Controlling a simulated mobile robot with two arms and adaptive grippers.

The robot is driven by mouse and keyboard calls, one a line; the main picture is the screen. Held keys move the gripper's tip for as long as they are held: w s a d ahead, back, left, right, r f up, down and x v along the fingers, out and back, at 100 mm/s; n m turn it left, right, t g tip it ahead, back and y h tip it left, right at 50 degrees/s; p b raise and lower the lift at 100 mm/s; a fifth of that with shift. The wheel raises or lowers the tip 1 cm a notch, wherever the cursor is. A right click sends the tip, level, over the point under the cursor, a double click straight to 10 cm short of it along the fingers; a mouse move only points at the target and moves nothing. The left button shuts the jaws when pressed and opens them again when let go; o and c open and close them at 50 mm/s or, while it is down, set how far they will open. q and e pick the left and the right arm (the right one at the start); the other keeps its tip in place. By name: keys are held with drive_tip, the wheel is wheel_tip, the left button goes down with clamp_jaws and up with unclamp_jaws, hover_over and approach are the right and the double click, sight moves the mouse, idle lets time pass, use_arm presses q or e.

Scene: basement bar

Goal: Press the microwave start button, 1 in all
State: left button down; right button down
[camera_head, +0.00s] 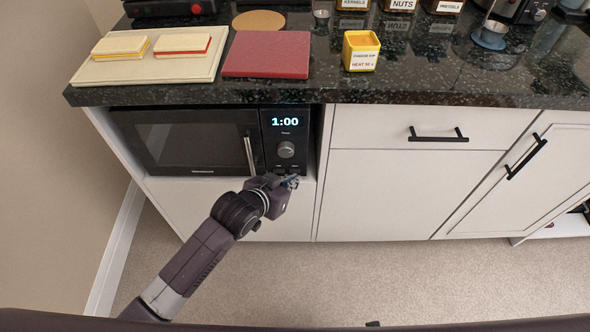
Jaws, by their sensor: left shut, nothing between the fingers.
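The black microwave (195,146) sits in an open bay under the dark counter, with its door shut. Its control panel (268,143) on the right shows 1:00 in lit digits, with a round silver knob (286,149) below. Small labels show under the knob, too small to read; I cannot tell which is the start button. My left gripper (291,181) is shut and empty at the lower edge of the panel and hides part of it. I cannot tell whether its tips touch the panel. My right gripper is not in view.
On the counter (460,80) are a cream board (195,75) with two sandwiches, a red board (267,40), a cheese dip tub (361,51) and several jars at the back. Handled cabinets (400,195) stand right of the microwave. The floor in front is clear.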

use_arm(q)
drive_tip(key=shift+w, duration=0.1)
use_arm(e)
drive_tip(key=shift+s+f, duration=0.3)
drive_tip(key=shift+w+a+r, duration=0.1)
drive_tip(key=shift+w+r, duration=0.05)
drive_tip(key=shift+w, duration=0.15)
